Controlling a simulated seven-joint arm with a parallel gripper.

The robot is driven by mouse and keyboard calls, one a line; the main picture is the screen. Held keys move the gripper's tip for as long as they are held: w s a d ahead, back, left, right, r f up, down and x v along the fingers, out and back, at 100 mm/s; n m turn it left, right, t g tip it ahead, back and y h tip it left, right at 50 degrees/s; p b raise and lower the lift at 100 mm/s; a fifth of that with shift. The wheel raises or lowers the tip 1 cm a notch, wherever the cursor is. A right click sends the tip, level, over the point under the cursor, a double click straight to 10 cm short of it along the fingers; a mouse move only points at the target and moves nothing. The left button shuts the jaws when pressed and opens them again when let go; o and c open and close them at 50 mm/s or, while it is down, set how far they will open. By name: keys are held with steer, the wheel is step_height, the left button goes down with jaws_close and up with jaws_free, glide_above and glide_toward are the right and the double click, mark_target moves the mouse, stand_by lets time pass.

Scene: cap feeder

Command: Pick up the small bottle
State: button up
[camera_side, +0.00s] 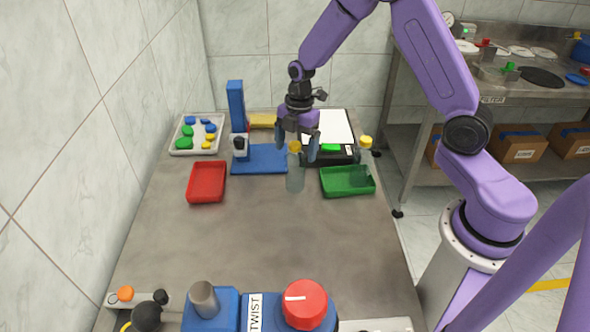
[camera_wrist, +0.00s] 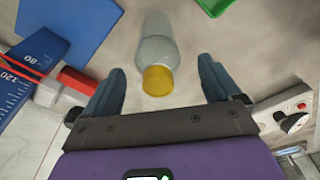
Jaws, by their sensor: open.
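A clear, greyish bottle (camera_side: 295,178) with a yellow cap stands upright near the middle of the table, left of the green tray. My gripper (camera_side: 297,150) is open above it, its blue-grey fingers around the cap level. In the wrist view the bottle (camera_wrist: 156,45) lies between and beyond the two spread fingers of my gripper (camera_wrist: 161,72), with its yellow cap nearest the palm. No finger visibly touches it. A second clear bottle (camera_side: 365,157) with a yellow cap stands at the green tray; I cannot tell which is smaller.
The green tray (camera_side: 348,190) is right of the near bottle, and a red tray (camera_side: 206,196) is to the left. A blue board (camera_side: 256,165) with a tall blue post (camera_side: 236,105) lies behind. A dark device (camera_side: 340,153) stands behind the green tray.

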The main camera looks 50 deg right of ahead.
mark_target(294, 155)
steer(key=shift+w+a+f, duration=0.1)
steer(key=shift+a+f, duration=0.05)
steer(key=shift+f, duration=0.7)
steer(key=shift+a+f, duration=0.1)
steer(key=shift+f, duration=0.7)
jaws_close()
steer(key=shift+r, duration=0.2)
